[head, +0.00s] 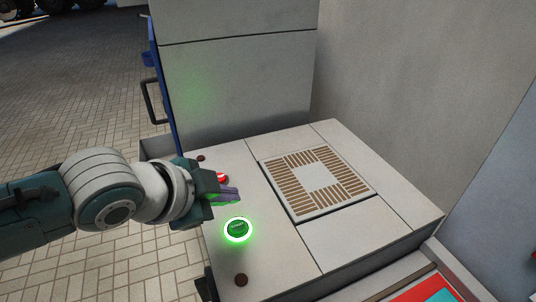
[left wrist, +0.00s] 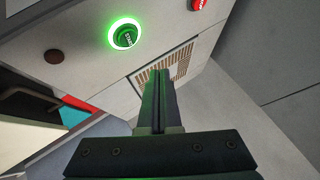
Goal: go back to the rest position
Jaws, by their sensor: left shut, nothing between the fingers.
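My left gripper (head: 228,194) comes in from the left over the light grey machine top (head: 270,242). It is shut and empty, beside a green button (head: 237,228) with a bright glowing ring. In the left wrist view the shut fingers (left wrist: 158,85) point toward the grated panel, and the lit green button (left wrist: 124,36) is above and left of them, apart. A red button (head: 221,177) is partly hidden behind the gripper; it also shows at the top edge of the left wrist view (left wrist: 197,4). My right gripper is not in view.
A square panel with brown slots (head: 317,179) is set in the machine top. A tall grey cabinet (head: 235,80) rises behind, with a blue edge and a dark handle (head: 153,102) on its left. Grey walls stand at right. Open paved floor (head: 70,110) lies left.

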